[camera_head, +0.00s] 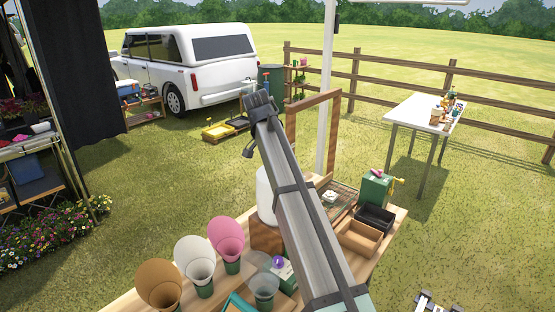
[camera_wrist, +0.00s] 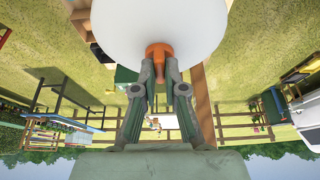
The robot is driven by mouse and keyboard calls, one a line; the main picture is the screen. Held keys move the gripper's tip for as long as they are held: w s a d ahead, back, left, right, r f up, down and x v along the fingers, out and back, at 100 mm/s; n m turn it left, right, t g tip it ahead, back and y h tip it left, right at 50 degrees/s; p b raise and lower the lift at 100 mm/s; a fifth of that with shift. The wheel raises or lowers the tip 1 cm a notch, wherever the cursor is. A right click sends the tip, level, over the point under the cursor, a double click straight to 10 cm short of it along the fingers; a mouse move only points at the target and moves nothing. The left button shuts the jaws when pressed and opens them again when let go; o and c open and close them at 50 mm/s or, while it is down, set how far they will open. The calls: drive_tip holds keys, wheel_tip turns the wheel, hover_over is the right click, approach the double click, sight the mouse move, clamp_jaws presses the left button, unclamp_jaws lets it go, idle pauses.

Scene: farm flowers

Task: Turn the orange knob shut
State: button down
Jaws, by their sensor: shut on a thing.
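The orange knob (camera_wrist: 158,52) shows in the wrist view at the top middle, in front of a large white rounded container (camera_wrist: 150,22). My gripper (camera_wrist: 159,70) has its two fingertips closed on either side of the knob's lower part. The knob and the fingertips are hidden in the head view. I cannot tell from the picture how far the knob is turned.
Brown, white and pink cones (camera_head: 197,262) stand at the front left of the wooden table (camera_head: 391,238). A green box (camera_head: 374,188), black tray (camera_head: 375,219) and tan tray (camera_head: 360,238) are at the right. A wooden frame (camera_head: 334,118) rises behind my arm.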

drive_tip(key=c, duration=1.2)
unclamp_jaws()
drive_tip(key=shift+c, duration=0.2)
drive_tip(key=v, duration=1.2)
